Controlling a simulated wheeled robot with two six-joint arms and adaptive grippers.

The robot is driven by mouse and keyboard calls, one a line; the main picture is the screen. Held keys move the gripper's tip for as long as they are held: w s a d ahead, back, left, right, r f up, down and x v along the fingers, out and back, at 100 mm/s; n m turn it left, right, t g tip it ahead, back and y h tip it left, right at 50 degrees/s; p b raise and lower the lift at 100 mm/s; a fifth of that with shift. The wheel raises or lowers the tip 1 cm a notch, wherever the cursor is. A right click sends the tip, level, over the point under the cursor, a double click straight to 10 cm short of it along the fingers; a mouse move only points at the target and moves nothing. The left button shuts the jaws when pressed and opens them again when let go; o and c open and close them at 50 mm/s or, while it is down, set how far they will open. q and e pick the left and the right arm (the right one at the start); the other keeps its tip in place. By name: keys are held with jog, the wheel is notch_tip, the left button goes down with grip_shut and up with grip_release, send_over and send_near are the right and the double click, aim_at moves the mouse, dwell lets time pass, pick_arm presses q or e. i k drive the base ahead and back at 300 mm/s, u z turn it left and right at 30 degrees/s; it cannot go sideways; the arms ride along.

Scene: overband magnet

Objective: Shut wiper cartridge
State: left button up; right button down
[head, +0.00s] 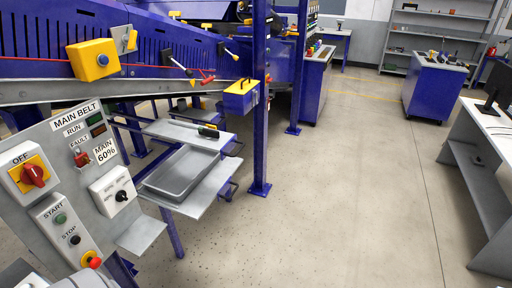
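I cannot tell for certain which part is the wiper cartridge. A blue box with a yellow top and a dark handle (240,97) sits at the conveyor frame beside a blue post; it may be the cartridge, and whether it is open or shut is unclear. A dark green-and-black tool-like item (208,131) lies on the upper grey shelf (175,132) below it. Neither of my grippers is in view.
The MAIN BELT control panel (75,175) stands close at the left. A grey tray (180,172) rests on a lower shelf. A blue post (261,150) rises beside it. Blue cabinets (436,88) and a white-topped bench (485,125) stand right; the middle floor is clear.

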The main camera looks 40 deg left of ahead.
aim_at(186, 133)
jog(key=u, duration=0.5)
jog(key=i, duration=0.8)
jog(key=u, duration=0.8)
